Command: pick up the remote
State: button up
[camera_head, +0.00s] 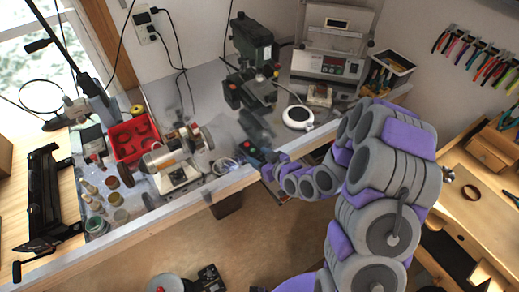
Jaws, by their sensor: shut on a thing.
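A small dark object with a red spot and a greenish part, which looks like the remote (249,148), is at the front edge of the grey workbench (210,190). My gripper (264,161) reaches in from the right and is shut on its near end. The fingers are small and dark here, so their exact hold is hard to see. I cannot tell whether the remote touches the bench or is just above it.
A drill press (252,55) stands behind. A grinding machine (172,160) and a red tray (133,137) are to the left. A white round device (298,117) and a clear-lidded machine (335,45) are to the right. The floor (130,262) in front is partly clear.

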jog(key=shift+s+d+r+p, duration=0.1)
jog(key=shift+s+r+p, duration=0.2)
jog(key=shift+p, duration=0.95)
jog(key=shift+s+d+r+p, duration=0.1)
jog(key=shift+s+p, duration=0.25)
jog(key=shift+p, duration=0.9)
jog(key=shift+s+d+f+p, duration=0.2)
jog(key=shift+s+p, duration=0.15)
jog(key=shift+p, duration=0.9)
